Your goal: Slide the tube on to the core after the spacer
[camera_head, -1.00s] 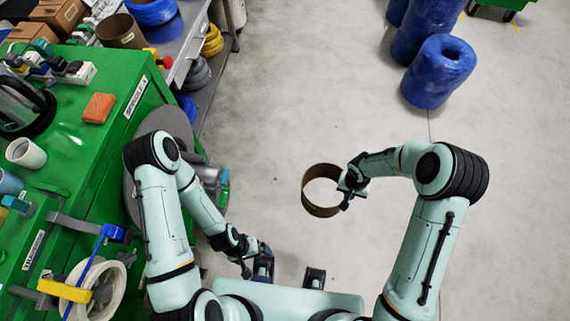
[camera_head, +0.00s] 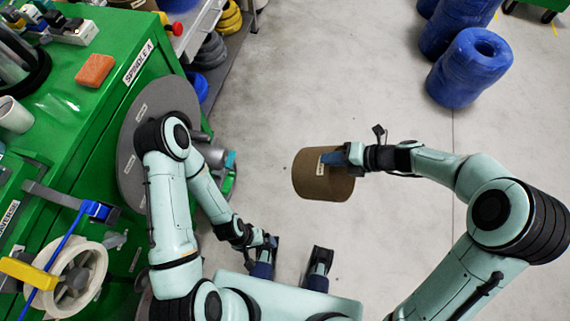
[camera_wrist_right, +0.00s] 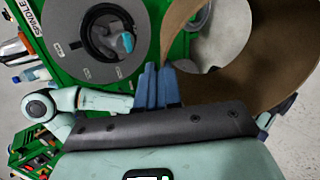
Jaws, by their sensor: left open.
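The brown cardboard tube (camera_head: 312,185) is in my right gripper (camera_head: 338,158), whose blue fingers are shut on its wall. It hangs over open floor, to the right of the spindle and apart from it. In the right wrist view the tube (camera_wrist_right: 280,45) curves across the right side, beside the blue fingers (camera_wrist_right: 158,88). A grey core (camera_head: 207,153) with a teal end sticks out from the large grey disc (camera_head: 130,165) of spindle A, partly hidden by my left arm. My left gripper (camera_head: 268,242) is open and low, near my base. I cannot make out the spacer.
The green machine (camera_head: 60,130) fills the left side, with an orange block (camera_head: 95,69) on top. A white reel (camera_head: 80,275) is at lower left. Blue rolls (camera_head: 468,67) stand on the floor at upper right. Middle floor is clear.

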